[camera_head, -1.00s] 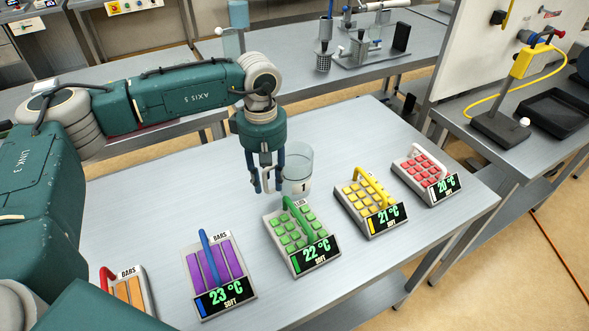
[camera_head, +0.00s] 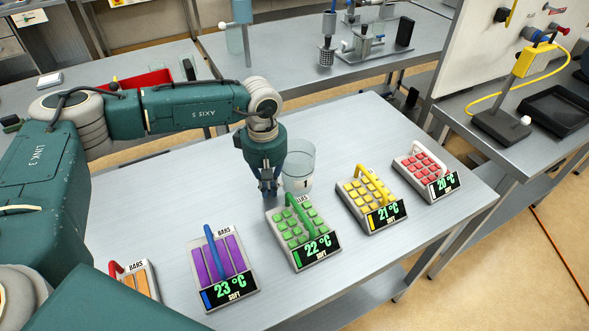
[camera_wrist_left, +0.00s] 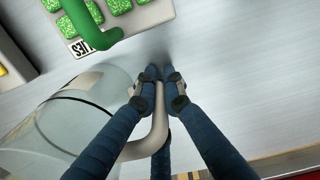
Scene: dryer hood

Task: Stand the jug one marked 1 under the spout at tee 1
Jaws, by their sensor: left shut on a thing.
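The clear jug marked 1 (camera_head: 299,170) stands upright on the grey table, just behind the tray of green blocks. My left gripper (camera_head: 268,190) is at the jug's left side, low near the table. In the left wrist view, the fingers (camera_wrist_left: 161,80) are closed on the jug's grey handle (camera_wrist_left: 150,140), and the clear jug body (camera_wrist_left: 75,125) is to the left. My right gripper does not show. I cannot make out a spout or a tee marked 1.
Trays with purple bars (camera_head: 222,262), green blocks (camera_head: 300,225), yellow blocks (camera_head: 368,198) and red blocks (camera_head: 424,165) line the table's front. A yellow device (camera_head: 528,60) stands on the right bench. The table behind the jug is clear.

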